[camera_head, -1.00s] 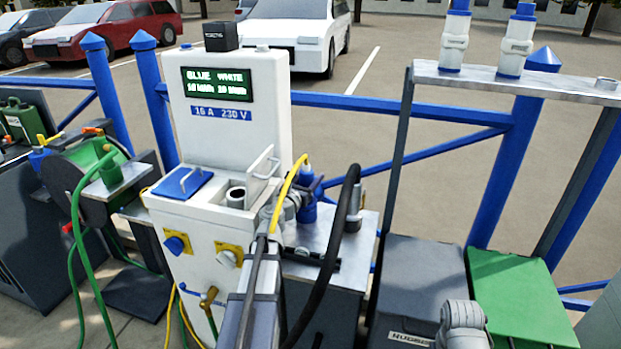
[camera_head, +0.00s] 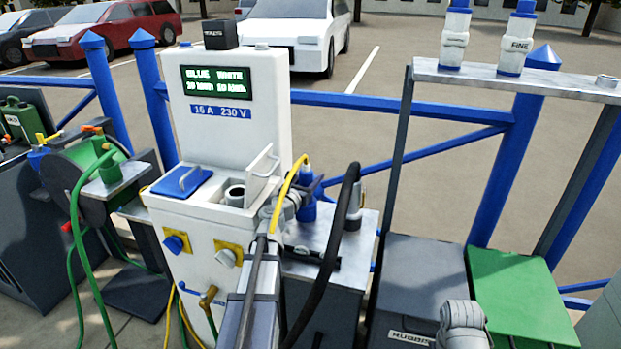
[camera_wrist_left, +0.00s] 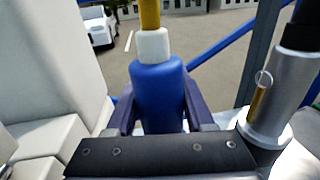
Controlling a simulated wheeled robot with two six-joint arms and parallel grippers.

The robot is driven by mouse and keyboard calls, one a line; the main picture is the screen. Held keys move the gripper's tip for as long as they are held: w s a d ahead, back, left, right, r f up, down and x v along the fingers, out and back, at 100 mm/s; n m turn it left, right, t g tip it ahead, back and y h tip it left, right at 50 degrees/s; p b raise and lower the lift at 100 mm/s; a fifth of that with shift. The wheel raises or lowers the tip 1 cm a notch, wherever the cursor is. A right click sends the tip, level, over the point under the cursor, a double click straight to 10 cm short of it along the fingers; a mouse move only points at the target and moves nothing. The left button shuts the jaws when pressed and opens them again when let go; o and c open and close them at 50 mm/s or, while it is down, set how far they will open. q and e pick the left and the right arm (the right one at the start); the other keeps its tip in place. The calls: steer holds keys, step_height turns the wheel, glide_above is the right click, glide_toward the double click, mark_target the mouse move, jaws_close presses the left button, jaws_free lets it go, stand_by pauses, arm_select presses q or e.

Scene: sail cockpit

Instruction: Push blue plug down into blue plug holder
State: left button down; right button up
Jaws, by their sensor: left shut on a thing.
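The blue plug (camera_head: 307,207) stands upright on a yellow cable above the metal side table, right of the white power pedestal. My left gripper (camera_head: 310,192) is shut on the plug. In the left wrist view the blue plug (camera_wrist_left: 158,92) with its white collar and yellow cable sits between the two dark fingers (camera_wrist_left: 157,110). The blue plug holder cannot be made out; the plug's lower end is hidden by the gripper in the wrist view. A grey rounded part (camera_head: 462,325) at the bottom right is mine; the right gripper's fingers do not show.
A silver plug with a thick black cable (camera_head: 352,217) stands close to the right of the blue plug. The white pedestal (camera_head: 255,110), with an open socket lid (camera_head: 262,163), is close on the left. A dark bin (camera_head: 415,270) and a green-lidded bin (camera_head: 515,285) stand to the right.

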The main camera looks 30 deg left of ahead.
arm_select(q)
steer(key=shift+f, duration=0.3)
steer(key=c, duration=0.6)
jaws_free()
steer(key=shift+o, duration=0.2)
steer(key=s, duration=1.1)
steer(key=shift+d, duration=0.45)
